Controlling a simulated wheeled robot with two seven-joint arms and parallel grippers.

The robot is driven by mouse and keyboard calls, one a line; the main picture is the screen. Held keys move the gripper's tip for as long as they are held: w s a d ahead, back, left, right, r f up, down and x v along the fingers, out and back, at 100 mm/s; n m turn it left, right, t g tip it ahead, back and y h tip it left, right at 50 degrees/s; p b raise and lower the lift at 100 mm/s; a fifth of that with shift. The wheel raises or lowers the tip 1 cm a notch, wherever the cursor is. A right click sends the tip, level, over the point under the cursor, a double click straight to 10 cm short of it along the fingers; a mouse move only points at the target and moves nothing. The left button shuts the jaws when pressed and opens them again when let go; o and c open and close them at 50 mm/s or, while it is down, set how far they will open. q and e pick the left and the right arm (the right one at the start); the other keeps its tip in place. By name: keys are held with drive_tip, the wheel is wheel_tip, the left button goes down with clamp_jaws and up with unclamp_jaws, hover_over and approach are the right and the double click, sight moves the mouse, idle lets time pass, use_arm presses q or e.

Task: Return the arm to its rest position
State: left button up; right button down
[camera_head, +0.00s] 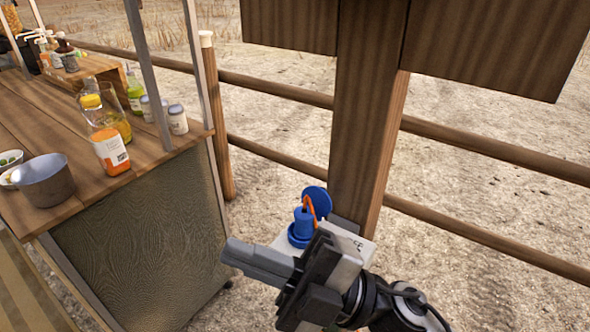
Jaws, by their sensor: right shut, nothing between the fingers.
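My right gripper (236,252) comes in from the lower right, its dark fingers pointing left. It is shut and empty. It is in front of a small light-coloured box (352,238) at the foot of a wooden post. A blue plug (303,222) with an orange cord stands at that box, with a round blue lid (317,200) raised behind it. The gripper and wrist hide the lower part of the box. My left gripper is not in view.
A wooden counter (100,200) at the left holds a metal pot (44,181), an orange-labelled bottle (110,152), a glass jug and jars. A thick post (362,120) with a sign board stands at centre right. Wooden rails (490,148) cross behind. Sandy ground lies beyond.

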drive_tip(key=w+d+f+m+t+h, duration=0.4)
drive_tip(key=d+f+m+t+h, duration=0.3)
drive_tip(key=m, duration=0.4)
drive_tip(key=w+d+f+m+t+h, duration=0.4)
drive_tip(key=d+f+m+t+h, duration=0.25)
drive_tip(key=m, duration=0.45)
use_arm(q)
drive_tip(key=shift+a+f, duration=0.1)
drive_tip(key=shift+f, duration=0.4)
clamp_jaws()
use_arm(e)
drive_tip(key=s+d+f+m+g+h, duration=0.2)
drive_tip(key=s+f+m+h, duration=0.1)
drive_tip(key=f, duration=0.4)
drive_tip(key=s+d+f+m+g+h, duration=0.3)
drive_tip(key=s+f, duration=0.3)
drive_tip(key=f, duration=0.2)
drive_tip(key=shift+s+d+f, duration=0.1)
